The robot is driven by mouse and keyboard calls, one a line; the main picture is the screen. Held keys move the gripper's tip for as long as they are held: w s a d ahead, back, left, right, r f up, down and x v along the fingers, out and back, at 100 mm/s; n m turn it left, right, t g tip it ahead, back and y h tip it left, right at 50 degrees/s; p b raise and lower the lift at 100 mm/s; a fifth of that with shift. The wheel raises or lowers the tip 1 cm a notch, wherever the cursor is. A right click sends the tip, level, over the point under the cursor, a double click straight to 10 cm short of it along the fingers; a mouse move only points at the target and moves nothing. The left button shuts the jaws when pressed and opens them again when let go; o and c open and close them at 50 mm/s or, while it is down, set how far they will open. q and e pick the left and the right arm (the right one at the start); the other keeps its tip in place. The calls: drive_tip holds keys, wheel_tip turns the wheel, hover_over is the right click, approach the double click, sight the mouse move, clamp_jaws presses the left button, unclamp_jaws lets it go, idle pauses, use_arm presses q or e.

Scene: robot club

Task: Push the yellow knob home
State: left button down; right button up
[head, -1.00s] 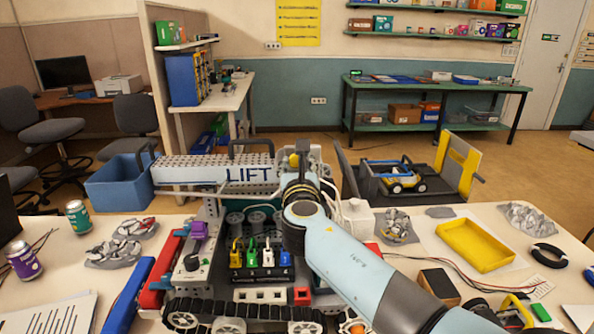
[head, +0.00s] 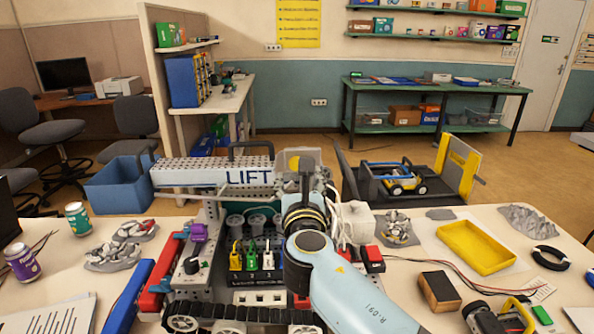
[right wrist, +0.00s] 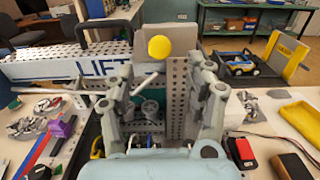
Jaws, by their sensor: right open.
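The yellow knob (right wrist: 159,48) is a round disc on a grey block at the top of the robot model. In the head view the knob (head: 309,162) shows just beyond my right gripper (head: 305,183), largely screened by it. In the right wrist view my right gripper (right wrist: 160,82) is open, its two fingers apart, with nothing held between them. The knob appears above and between the fingertips; I cannot tell whether anything touches it. My left gripper is not in view.
A white beam marked LIFT (head: 215,171) reaches left from the model. Several coloured plugs (head: 250,260) and tracks (head: 240,312) sit below. A yellow tray (head: 477,246) and a black-and-orange block (head: 438,290) lie to the right. Cans (head: 77,219) stand at the left.

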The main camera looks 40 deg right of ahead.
drive_tip(key=v, duration=0.5)
drive_tip(key=shift+s+a, duration=0.15)
drive_tip(key=shift+s, duration=0.1)
